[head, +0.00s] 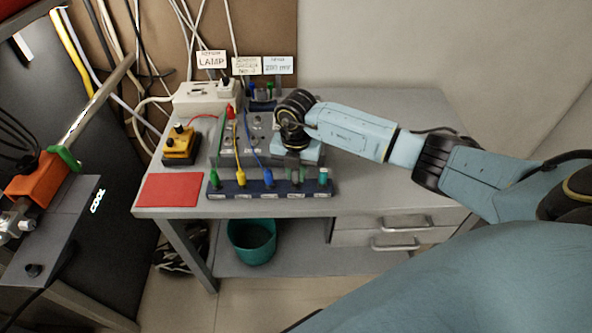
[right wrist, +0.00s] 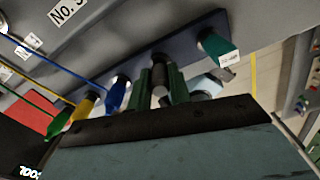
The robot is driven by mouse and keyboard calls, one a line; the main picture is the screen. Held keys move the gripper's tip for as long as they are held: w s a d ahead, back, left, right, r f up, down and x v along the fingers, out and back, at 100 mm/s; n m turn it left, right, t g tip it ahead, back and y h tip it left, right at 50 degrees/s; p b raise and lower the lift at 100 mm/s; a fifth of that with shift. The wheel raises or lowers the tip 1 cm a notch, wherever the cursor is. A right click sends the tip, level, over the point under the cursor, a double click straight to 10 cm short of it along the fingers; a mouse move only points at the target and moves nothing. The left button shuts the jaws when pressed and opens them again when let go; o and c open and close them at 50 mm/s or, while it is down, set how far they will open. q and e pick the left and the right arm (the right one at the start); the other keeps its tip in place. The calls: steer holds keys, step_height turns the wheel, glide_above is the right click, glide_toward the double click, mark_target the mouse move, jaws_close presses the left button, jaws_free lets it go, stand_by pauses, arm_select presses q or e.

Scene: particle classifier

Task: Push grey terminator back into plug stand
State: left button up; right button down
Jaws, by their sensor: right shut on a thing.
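The plug stand (head: 256,194) is a long dark blue bar near the front edge of the grey table; it also shows in the right wrist view (right wrist: 190,42). My right gripper (head: 295,179) points down over its right part, between the blue and teal plugs. In the right wrist view its two dark green fingers (right wrist: 160,88) are shut on the grey terminator (right wrist: 159,74), a dark grey cylinder. The terminator's far end meets the stand at a socket; I cannot tell how deep it sits. In the head view the fingers mostly hide the terminator. My left gripper is not in view.
Green (head: 215,178), yellow (head: 241,177) and blue (head: 268,178) plugs stand left of the gripper; a teal plug (head: 323,177) stands close to its right. A red mat (head: 170,190) and yellow box (head: 180,146) lie left. The table's right side is clear.

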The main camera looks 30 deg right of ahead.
steer(key=shift+f, duration=0.3)
steer(key=c, duration=1.2)
jaws_free()
step_height(320, 180, up, 13)
steer(key=shift+r+p, duration=0.2)
steer(key=shift+p, duration=0.2)
